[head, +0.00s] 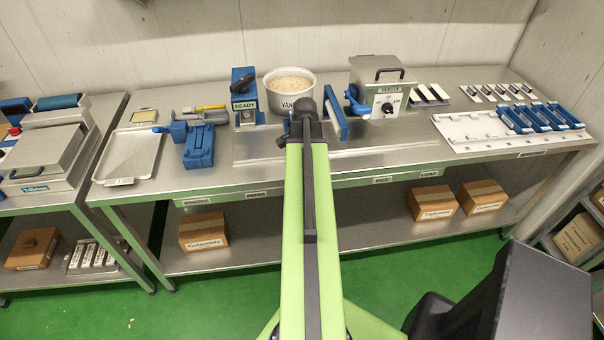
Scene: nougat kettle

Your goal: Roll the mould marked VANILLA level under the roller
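My green arm reaches straight out over the steel bench, and my gripper (306,113) is at its far end in front of the pot. Its fingers are seen from behind, so I cannot tell if they are open or hold anything. A white pot (290,82) of pale grainy mass bears a label starting "VAN", partly hidden by my arm. I cannot pick out a mould marked VANILLA. Several blue moulds (541,117) lie in a white rack at the right, their markings unreadable. A blue upright frame (335,113) stands just right of my gripper; I cannot tell whether it holds the roller.
A blue READY device (243,97) stands left of the pot. A grey lidded box (380,88) with a knob stands right. A steel tray (130,154) and a blue clamp-like tool (199,145) lie left. Bare steel bench (385,157) shows right of my arm.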

